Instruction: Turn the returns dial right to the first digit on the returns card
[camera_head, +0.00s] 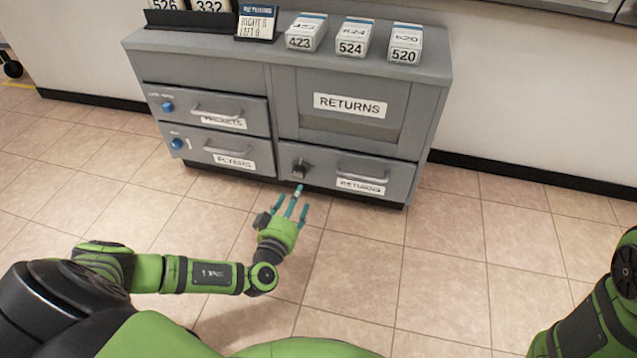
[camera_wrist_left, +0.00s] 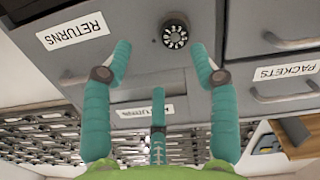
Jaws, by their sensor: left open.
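The returns dial (camera_head: 301,169) is a dark round knob on the left part of the lower right drawer of the grey cabinet. In the left wrist view the dial (camera_wrist_left: 175,36) shows a ring of pale marks, too small to read. My left gripper (camera_head: 292,203) is open and empty in front of that drawer, its teal fingers pointing at the dial but apart from it. The returns card (camera_head: 256,23) stands on the cabinet top; it seems to read "RIGHT 8" and "LEFT 8", though the digits are blurred. My right gripper is out of view.
The drawer labelled RETURNS has a bar handle (camera_head: 362,174) right of the dial. Boxes marked 423, 524 and 520 (camera_head: 404,43) stand on top. The packets drawer (camera_head: 205,108) and flyers drawer (camera_head: 222,149) are shut at left. The tiled floor is clear.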

